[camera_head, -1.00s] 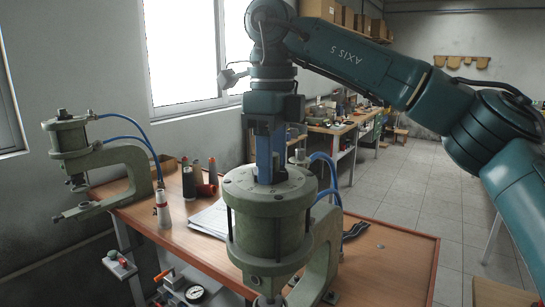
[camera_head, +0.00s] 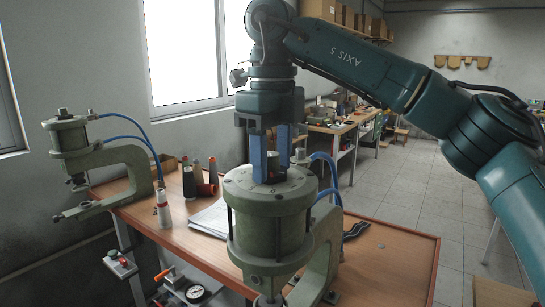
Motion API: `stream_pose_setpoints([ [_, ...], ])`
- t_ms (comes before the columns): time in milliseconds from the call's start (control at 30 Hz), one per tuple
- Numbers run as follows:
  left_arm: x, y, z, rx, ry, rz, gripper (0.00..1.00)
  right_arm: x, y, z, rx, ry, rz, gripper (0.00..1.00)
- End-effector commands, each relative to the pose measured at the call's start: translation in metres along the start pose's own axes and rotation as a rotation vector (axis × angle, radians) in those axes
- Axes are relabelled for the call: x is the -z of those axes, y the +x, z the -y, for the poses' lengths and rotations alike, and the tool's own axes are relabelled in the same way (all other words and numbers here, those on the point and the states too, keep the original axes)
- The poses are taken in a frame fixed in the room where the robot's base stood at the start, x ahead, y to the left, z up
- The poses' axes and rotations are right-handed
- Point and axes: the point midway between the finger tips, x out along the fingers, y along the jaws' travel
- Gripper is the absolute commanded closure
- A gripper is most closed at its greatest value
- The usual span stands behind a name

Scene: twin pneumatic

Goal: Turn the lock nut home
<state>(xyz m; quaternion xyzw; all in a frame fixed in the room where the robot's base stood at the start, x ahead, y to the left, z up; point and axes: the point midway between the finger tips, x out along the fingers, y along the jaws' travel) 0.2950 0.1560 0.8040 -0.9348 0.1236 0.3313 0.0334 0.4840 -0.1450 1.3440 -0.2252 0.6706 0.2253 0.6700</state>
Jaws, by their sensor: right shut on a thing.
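The nearer green pneumatic press (camera_head: 268,225) stands at the front edge of the bench, its round cylinder cap facing up. My right gripper (camera_head: 271,170) points straight down over the middle of that cap, its two blue fingers apart on either side of a small dark part. I take this part to be the lock nut (camera_head: 272,173); it sits on the cap, and the fingers are shut on it and partly hide it. How far the nut is seated cannot be told. My left gripper is not in view.
A second green press (camera_head: 70,140) stands at the left with a blue hose. Blue hoses (camera_head: 326,172) rise just right of the near cylinder. A gauge (camera_head: 195,293) sits below.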

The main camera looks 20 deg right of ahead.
Motion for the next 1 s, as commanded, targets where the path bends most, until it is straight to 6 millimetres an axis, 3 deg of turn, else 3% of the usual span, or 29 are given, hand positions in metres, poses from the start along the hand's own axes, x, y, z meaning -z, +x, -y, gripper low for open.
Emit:
stream_pose_setpoints([
  [33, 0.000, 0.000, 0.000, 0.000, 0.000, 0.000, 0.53, 0.000, -0.001, 0.001, 0.001, 0.006, 0.004, 0.76],
  [67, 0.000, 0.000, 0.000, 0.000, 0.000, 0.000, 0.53, 0.000, -0.001, 0.001, 0.001, 0.006, 0.004, 0.51],
  [300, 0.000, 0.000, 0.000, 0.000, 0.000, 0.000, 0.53, 0.000, -0.001, 0.001, 0.000, 0.003, 0.003, 0.32],
  [667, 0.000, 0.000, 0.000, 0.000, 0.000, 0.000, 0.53, -0.001, -0.008, 0.000, 0.003, 0.002, 0.003, 0.31],
  [1000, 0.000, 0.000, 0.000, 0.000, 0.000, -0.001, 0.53, 0.000, -0.072, 0.000, 0.006, 0.006, 0.004, 0.31],
])
